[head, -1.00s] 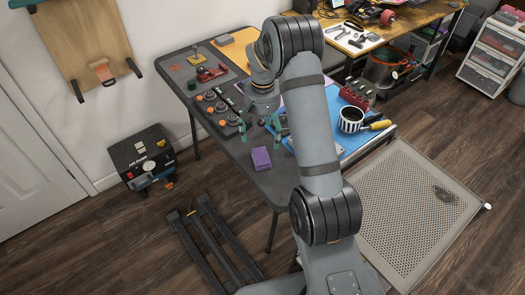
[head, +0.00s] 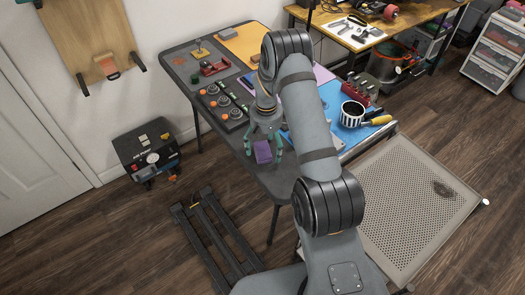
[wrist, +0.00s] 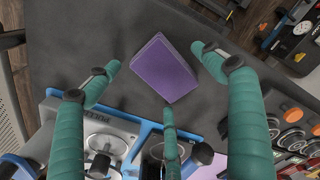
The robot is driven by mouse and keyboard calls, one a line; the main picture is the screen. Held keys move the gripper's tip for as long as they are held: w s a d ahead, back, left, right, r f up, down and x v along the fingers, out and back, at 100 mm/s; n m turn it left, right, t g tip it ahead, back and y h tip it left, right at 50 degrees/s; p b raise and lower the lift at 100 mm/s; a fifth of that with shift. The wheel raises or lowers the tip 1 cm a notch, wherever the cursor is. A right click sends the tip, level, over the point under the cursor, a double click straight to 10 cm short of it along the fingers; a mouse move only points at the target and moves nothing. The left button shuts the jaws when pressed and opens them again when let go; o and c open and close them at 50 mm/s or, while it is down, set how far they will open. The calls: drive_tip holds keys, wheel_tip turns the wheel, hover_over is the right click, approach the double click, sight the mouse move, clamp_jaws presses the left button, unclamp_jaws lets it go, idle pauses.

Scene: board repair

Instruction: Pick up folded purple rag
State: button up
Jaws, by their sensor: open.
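The folded purple rag (head: 263,152) lies on the dark grey table near its front edge. In the wrist view the rag (wrist: 163,70) is a flat purple block on the bare tabletop. My gripper (head: 264,146) is open above the rag, with teal fingers spread to either side of it. In the wrist view the open gripper (wrist: 160,75) has one fingertip left of the rag, one to its right, and a third finger below it. I see no finger closed on the rag, and the exact height above it is hard to tell.
A panel of black and orange knobs (head: 222,107) sits left of my gripper on the table (head: 180,62). A blue mat (head: 340,100) with a striped mug (head: 352,114) lies to the right. The table edge is close to the rag.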

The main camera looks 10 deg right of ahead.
drive_tip(key=shift+c, duration=0.8)
drive_tip(key=c, duration=1)
drive_tip(key=shift+o, duration=0.2)
drive_tip(key=shift+r, duration=0.1)
